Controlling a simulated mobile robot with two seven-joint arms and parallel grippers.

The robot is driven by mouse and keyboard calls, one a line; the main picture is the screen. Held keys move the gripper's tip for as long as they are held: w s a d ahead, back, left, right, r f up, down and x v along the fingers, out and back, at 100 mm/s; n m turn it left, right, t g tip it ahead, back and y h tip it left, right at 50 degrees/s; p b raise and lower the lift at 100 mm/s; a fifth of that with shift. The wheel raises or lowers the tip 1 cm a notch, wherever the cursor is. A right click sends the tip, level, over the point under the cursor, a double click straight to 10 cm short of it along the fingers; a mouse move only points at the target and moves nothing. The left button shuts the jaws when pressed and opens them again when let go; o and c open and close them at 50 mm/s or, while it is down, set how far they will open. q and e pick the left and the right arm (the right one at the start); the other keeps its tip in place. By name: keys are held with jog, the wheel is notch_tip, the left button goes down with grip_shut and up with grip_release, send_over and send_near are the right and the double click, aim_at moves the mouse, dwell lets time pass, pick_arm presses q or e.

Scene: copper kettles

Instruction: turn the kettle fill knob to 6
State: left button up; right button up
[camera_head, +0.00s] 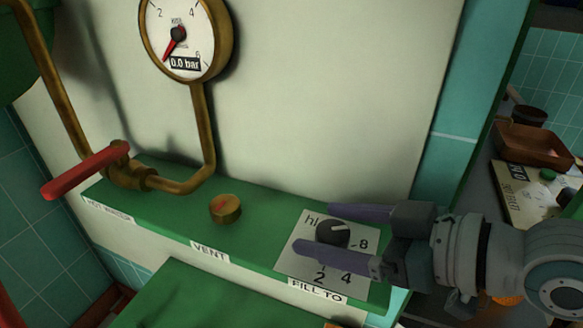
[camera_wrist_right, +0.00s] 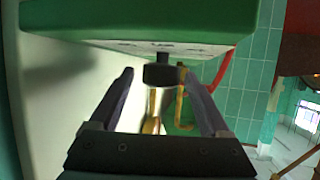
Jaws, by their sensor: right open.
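The fill knob (camera_head: 332,232) is a small dark round knob on a pale dial plate (camera_head: 290,262) marked "hl", 2, 4 and 8, above a "FILL TO" label. A white mark on its top points to the upper right, on the side of the 8. The 6 is not visible; a finger covers part of the plate. My right gripper (camera_head: 316,228) is open, with one purple finger on each side of the knob. In the right wrist view the knob (camera_wrist_right: 160,74) lies between the fingertips (camera_wrist_right: 157,74), with gaps on both sides. My left gripper is not in view.
The green ledge (camera_head: 262,240) also carries a brass vent knob (camera_head: 225,208). A red lever (camera_head: 85,171) on a brass pipe stands to the left. A gauge (camera_head: 181,36) above reads 0.0 bar. A side counter with a brown tray (camera_head: 533,145) lies at right.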

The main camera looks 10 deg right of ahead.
jog(key=shift+c, duration=0.3)
grip_shut()
jog(key=shift+s+r+p, duration=0.1)
jog(key=shift+r+p, duration=0.05)
jog(key=shift+p, duration=0.35)
jog(key=m+t+h+p, duration=0.1)
jog(key=m+p, duration=0.1)
jog(key=p, duration=0.1)
jog(key=m+t+h+p, duration=0.1)
jog(key=h+p, duration=0.1)
jog(key=p, duration=0.2)
jog(key=shift+a+r+m+h, duration=0.1)
jog(key=shift+r+m+h, duration=0.1)
jog(key=shift+m+h, duration=0.15)
jog(key=shift+f+m+t+h+p, duration=0.25)
jog(key=shift+m+t+h+p, duration=0.25)
jog(key=shift+m+h+p, duration=0.5)
jog(key=shift+m+h, duration=0.95)
jog(key=shift+h, duration=0.5)
jog(key=shift+o, duration=0.3)
grip_release()
